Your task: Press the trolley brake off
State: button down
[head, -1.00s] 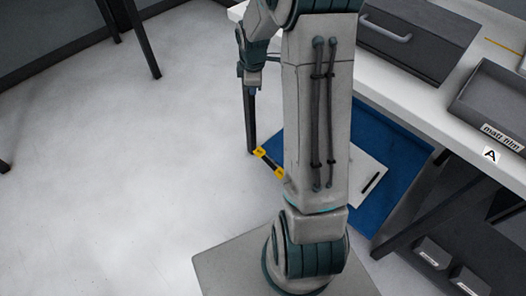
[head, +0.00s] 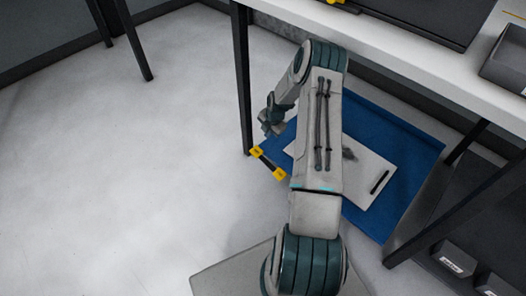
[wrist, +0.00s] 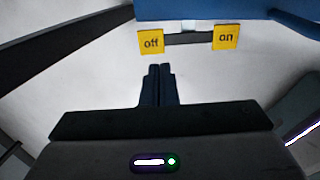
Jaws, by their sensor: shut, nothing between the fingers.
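The trolley brake is a dark bar (wrist: 188,39) with a yellow tab at each end. In the wrist view the left tab reads "off" (wrist: 151,42) and the right tab reads "on" (wrist: 226,37). The bar (head: 268,163) also shows in the head view, beside the blue trolley (head: 408,150); its lettering is too small to read there. My gripper (wrist: 160,68) is shut and empty. Its fingertips point toward the bar, nearest the "off" tab and a little right of it, with no contact visible. In the head view my gripper (head: 270,131) is just above the bar's upper-left tab.
A white-topped table (head: 395,62) stands over the trolley, with a dark leg (head: 243,80) close behind my gripper. A grey panel (head: 372,172) with a dark slot lies on the trolley. Small dark bins (head: 455,258) sit at lower right. The floor at left (head: 110,190) is clear.

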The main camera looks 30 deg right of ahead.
aim_at(261, 152)
jog(key=b+x, duration=0.6)
jog(key=x, duration=0.8)
jog(key=shift+a+r, duration=0.1)
jog(key=shift+a, duration=0.05)
